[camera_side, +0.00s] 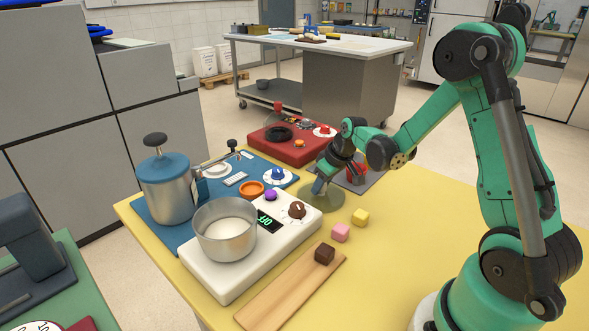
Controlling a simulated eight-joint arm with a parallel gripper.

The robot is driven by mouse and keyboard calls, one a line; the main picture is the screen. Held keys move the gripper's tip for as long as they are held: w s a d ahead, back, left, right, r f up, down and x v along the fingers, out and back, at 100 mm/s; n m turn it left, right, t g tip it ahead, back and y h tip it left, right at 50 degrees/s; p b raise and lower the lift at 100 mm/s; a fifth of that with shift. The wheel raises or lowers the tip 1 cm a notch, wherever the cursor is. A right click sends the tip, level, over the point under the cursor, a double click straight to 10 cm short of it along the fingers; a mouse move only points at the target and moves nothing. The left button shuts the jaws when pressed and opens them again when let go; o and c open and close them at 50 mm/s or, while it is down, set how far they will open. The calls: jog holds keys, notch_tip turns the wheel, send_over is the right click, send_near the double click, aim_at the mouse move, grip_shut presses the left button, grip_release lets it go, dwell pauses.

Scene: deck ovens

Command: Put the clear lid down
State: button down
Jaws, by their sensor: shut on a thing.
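The clear lid (328,202) is a see-through round disc, tinted by the yellow table (415,215) behind it. It is just right of the white hot plate. My gripper (320,186) points down over the lid's middle and is shut on it. The fingers cover the lid's grip. I cannot tell whether the lid touches the table or hangs just above it. An open steel pot (226,238) with pale contents stands on the white hot plate (248,262).
A red pot (357,171) on a dark mat is close behind my gripper. The table's right side is clear.

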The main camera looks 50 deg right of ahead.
jog(key=c, duration=0.6)
grip_release()
jog(key=shift+f, duration=0.1)
jog(key=v, duration=1.2)
jog(key=s+a+t, duration=0.1)
jog(key=a, duration=0.4)
jog(key=s+a, duration=0.2)
jog(key=a, duration=0.3)
jog(key=s+a+r+t, duration=0.1)
jog(key=s+a, duration=0.1)
jog(key=a, duration=0.3)
jog(key=shift+r+t, duration=0.15)
jog(key=shift+t, duration=0.15)
